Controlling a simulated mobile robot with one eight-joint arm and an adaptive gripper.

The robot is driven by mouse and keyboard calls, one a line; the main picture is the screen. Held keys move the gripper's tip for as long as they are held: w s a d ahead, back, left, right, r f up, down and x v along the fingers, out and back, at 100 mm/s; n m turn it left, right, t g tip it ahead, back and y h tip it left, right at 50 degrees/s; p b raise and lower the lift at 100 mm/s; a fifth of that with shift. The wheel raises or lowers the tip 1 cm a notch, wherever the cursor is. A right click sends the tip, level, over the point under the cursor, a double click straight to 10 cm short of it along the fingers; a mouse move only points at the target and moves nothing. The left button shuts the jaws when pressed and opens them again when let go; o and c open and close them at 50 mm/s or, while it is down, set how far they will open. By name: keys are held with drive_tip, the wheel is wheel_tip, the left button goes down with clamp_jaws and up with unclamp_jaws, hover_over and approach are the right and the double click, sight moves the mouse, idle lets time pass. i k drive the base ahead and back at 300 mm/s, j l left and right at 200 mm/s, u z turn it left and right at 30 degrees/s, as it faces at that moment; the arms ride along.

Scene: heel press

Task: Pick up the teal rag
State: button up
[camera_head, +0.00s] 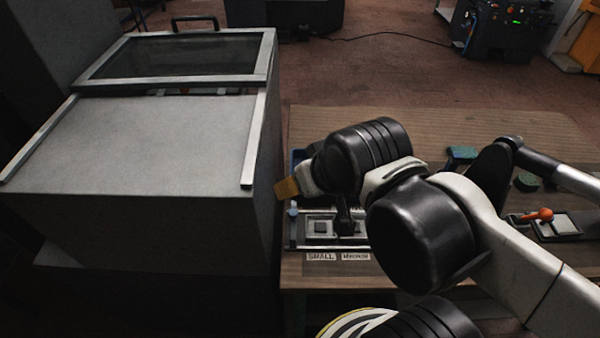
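A small teal, crumpled-looking thing (461,154) lies on the wooden table, right of my arm's wrist; it may be the teal rag, but it is too small to be sure. A darker green piece (525,183) lies further right, partly behind my arm. My gripper (345,222) seems to be the dark part below the wrist, over the labelled tray at the table's left. My own arm links hide most of it, and its fingers cannot be made out. It is well apart from the teal thing.
A tray (292,240) with compartments and labels reading "SMALL" and "MEDIUM" sits at the table's left front. A large grey machine (150,145) stands directly left. An orange-knobbed device (545,215) is at right. The table's back strip (400,118) is clear.

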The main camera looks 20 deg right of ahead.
sight(469, 154)
drive_tip(key=k+z, duration=0.1)
drive_tip(key=z, duration=1.75)
